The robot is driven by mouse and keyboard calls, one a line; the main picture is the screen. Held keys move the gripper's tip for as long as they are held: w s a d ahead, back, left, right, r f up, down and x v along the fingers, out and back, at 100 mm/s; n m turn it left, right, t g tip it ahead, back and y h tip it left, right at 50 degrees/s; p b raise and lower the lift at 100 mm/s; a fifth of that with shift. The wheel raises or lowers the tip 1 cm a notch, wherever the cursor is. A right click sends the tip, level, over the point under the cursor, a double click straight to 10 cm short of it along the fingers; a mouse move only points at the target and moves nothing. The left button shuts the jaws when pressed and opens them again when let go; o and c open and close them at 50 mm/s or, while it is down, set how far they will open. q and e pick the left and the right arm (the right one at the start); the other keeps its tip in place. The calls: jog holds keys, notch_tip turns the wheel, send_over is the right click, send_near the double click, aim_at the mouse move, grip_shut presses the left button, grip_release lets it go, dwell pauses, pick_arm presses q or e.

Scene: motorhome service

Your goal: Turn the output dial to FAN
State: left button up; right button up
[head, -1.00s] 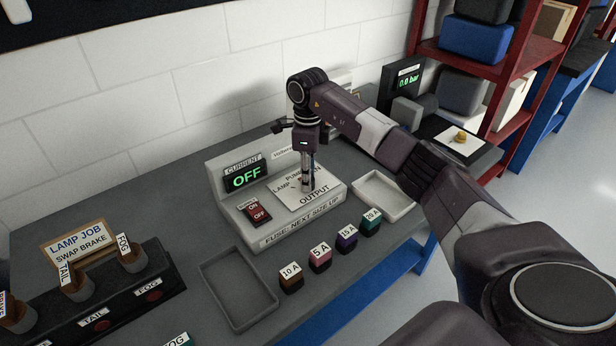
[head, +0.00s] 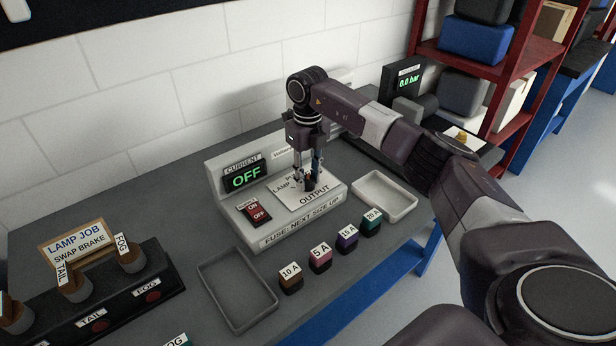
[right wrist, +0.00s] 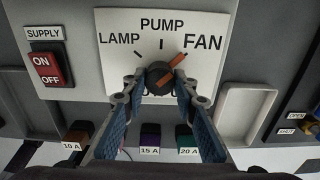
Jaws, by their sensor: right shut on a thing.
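The output dial (right wrist: 160,78) is a dark round knob with an orange pointer on a white plate (right wrist: 120,62) marked LAMP, PUMP and FAN. In the right wrist view its pointer aims up and right, at the mark beside FAN. My right gripper (right wrist: 157,86) is shut on the dial, one finger on each side. In the head view the gripper (head: 308,183) points down at the plate, and the fingers largely hide the dial. The display (head: 245,178) reads OFF. My left gripper is not in view.
The supply switch (head: 254,213) is on the panel left of the dial. Several coloured fuses (head: 320,258) stand in front, between an empty grey tray (head: 203,283) and a pale tray (head: 408,206). Lamp holders (head: 175,283) stand at the left.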

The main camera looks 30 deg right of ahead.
aim_at(308, 178)
jog(key=shift+m, duration=0.5)
jog(key=o, duration=1.2)
jog(key=shift+c, duration=0.2)
notch_tip(308, 178, up, 12)
